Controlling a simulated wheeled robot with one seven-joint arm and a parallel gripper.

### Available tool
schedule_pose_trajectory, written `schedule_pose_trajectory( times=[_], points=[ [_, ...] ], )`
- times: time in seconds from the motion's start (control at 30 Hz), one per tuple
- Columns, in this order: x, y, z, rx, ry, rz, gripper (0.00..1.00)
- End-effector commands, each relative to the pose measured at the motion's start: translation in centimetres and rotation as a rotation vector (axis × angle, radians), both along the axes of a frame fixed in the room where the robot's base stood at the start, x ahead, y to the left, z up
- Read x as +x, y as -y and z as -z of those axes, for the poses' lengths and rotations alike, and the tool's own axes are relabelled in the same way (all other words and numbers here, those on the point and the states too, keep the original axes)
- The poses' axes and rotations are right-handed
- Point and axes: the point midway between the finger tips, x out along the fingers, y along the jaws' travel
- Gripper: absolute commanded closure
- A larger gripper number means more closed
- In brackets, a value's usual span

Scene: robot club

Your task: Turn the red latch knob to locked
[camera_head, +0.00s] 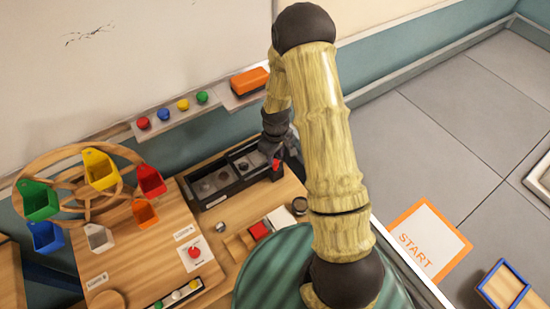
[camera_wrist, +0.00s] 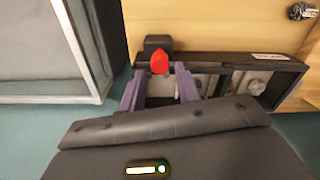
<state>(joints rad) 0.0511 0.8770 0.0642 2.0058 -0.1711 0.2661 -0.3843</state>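The red latch knob (camera_wrist: 159,62) shows in the wrist view at the end of a long black case (camera_wrist: 235,60), in front of a small dark block. In the head view the knob (camera_head: 276,165) is a small red spot at the right end of the case (camera_head: 213,200), partly hidden by my gripper (camera_head: 272,150). In the wrist view my gripper (camera_wrist: 160,80) has its two purple fingers apart, one on each side of the knob, with gaps visible. Contact cannot be seen. The knob's lock marking is not readable.
The case stands on a wooden table (camera_head: 222,222) below a whiteboard ledge (camera_head: 160,127) with coloured knobs and an orange eraser (camera_head: 249,80). A wooden wheel (camera_head: 75,160) with coloured buckets is left. A board with a red button (camera_head: 194,252) lies in front.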

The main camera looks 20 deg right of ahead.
Motion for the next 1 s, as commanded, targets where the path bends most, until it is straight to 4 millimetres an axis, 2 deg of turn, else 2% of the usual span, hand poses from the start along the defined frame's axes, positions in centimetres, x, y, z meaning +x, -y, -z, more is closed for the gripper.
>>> schedule_pose_trajectory(
  times=[0.2, 0.57, 0.73, 0.87, 1.0],
  points=[
    [0.0, 0.0, 2.4, 0.0, -0.001, 0.0, 0.68],
    [0.0, 0.1, 2.9, 0.0, 0.0, 0.002, 0.68],
    [0.0, 0.1, 2.9, 0.0, 0.0, 0.003, 0.99],
    [0.0, 0.2, 2.9, 0.0, 0.0, 0.01, 1.0],
    [0.0, 0.2, 3.1, -0.001, 0.001, 0.089, 1.0]
  ],
)
